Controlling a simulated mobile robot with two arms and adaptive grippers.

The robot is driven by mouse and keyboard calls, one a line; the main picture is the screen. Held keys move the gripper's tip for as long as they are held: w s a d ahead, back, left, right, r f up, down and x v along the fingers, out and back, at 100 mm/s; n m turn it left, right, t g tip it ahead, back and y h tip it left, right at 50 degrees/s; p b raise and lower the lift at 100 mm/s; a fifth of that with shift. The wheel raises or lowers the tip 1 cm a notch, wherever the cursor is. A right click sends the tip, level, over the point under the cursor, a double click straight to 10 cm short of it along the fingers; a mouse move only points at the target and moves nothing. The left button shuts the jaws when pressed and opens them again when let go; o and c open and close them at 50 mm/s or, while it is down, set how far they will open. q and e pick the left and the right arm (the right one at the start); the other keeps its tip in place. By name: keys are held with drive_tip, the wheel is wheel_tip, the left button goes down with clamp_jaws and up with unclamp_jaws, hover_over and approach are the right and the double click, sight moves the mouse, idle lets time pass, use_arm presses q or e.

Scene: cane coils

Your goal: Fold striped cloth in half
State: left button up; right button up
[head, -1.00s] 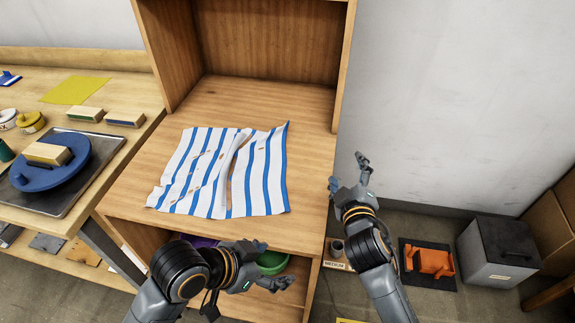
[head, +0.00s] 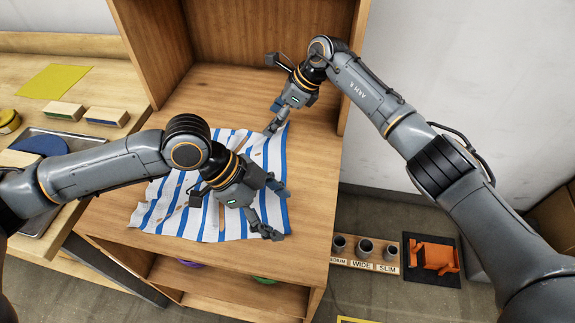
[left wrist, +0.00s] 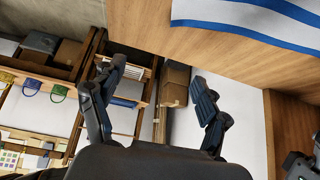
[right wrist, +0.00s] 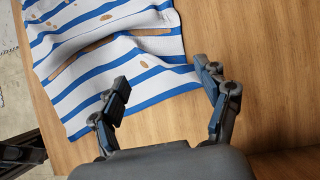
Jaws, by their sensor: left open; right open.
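The white cloth with blue stripes (head: 165,205) lies spread and wrinkled on the wooden cabinet shelf, with small tan patches showing in it. It also shows in the right wrist view (right wrist: 135,60) and, as an edge, in the left wrist view (left wrist: 250,14). My left gripper (head: 277,212) is open over the cloth's front right part and hides some of it. Its spread, empty fingers show in the left wrist view (left wrist: 160,95). My right gripper (head: 272,124) points down at the cloth's back right corner. In the right wrist view its fingers (right wrist: 163,82) are apart near the cloth's edge.
The cabinet's side panels (head: 352,70) and back wall (head: 250,30) enclose the far shelf. Bare wood (head: 310,165) lies right of the cloth. A workbench (head: 30,105) stands at left. Cups in a labelled holder (head: 365,250) and an orange object (head: 435,258) are at lower right.

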use_arm(q)
drive_tip(key=w+a, duration=0.1)
drive_tip(key=w, duration=0.1)
use_arm(e)
drive_tip(key=w+d+h, duration=0.2)
drive_tip(key=d+h, duration=0.1)
drive_tip(key=d, duration=0.3)
use_arm(q)
approach(281, 230)
drive_tip(key=x, duration=0.5)
drive_tip(key=shift+d+r, duration=0.1)
drive_tip(key=shift+d, duration=0.4)
use_arm(e)
wheel_tip(281, 230, down, 7)
drive_tip(key=shift+r, duration=0.1)
use_arm(q)
drive_tip(key=shift+f+b, duration=0.65)
drive_tip(key=shift+f, duration=0.15)
use_arm(e)
drive_tip(key=shift+s+f, duration=0.1)
drive_tip(key=shift+f, duration=0.7)
use_arm(q)
drive_tip(key=shift+s+f, duration=0.1)
drive_tip(key=shift+f, duration=0.15)
